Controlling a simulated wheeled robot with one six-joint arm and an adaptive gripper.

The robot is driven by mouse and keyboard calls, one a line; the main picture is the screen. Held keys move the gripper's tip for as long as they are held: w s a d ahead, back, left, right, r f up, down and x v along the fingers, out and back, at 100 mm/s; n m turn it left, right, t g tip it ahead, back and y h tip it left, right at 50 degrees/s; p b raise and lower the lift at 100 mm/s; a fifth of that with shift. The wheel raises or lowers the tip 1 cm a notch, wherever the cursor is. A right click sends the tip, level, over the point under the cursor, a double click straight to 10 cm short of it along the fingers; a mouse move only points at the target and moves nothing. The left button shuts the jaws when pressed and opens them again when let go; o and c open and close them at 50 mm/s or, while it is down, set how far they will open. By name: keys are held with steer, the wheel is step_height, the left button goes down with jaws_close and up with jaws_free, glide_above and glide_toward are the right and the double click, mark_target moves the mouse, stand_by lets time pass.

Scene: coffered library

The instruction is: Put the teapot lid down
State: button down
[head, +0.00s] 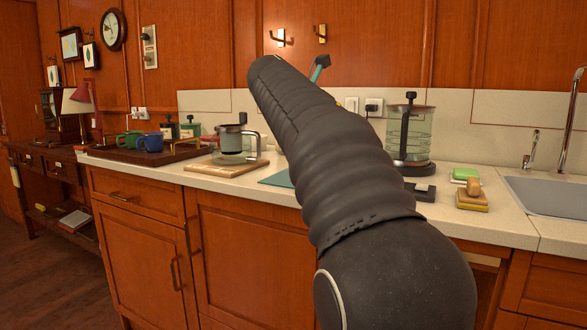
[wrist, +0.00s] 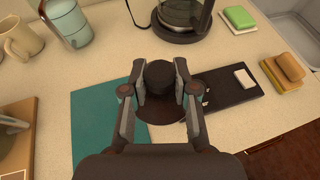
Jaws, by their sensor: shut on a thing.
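The teapot lid (wrist: 157,108) is a dark brown disc with a thick dark knob (wrist: 160,77). My gripper (wrist: 159,72) is shut on the knob, one finger on each side, in the wrist view. The lid is over the strip between a teal mat (wrist: 97,125) and a black flat device (wrist: 228,88). I cannot tell whether its underside touches the counter. In the head view my arm hides the gripper and lid.
A glass kettle (head: 408,132) stands on a dark base behind the black device. Sponges (head: 471,195) and a sink (head: 550,195) are to the right. A tray (head: 150,152) with mugs is at the left. The wrist view shows a cream mug (wrist: 22,42) and a canister (wrist: 66,22).

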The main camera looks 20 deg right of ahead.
steer(key=w+a+f, duration=0.1)
steer(key=w+f, duration=0.1)
steer(key=w, duration=0.1)
steer(key=w+a+f, duration=0.2)
steer(key=w, duration=0.1)
steer(key=w+a+f+b, duration=0.1)
steer(key=w+f, duration=0.1)
steer(key=w, duration=0.1)
steer(key=shift+w+a+f, duration=0.3)
steer(key=shift+w+a, duration=0.1)
steer(key=shift+f+b, duration=1)
steer(key=shift+f, duration=1)
steer(key=shift+f, duration=0.25)
steer(key=c, duration=0.9)
jaws_free()
steer(key=shift+r, duration=0.3)
steer(key=p+v, duration=0.2)
steer(key=v, duration=1)
steer(key=shift+f, duration=0.1)
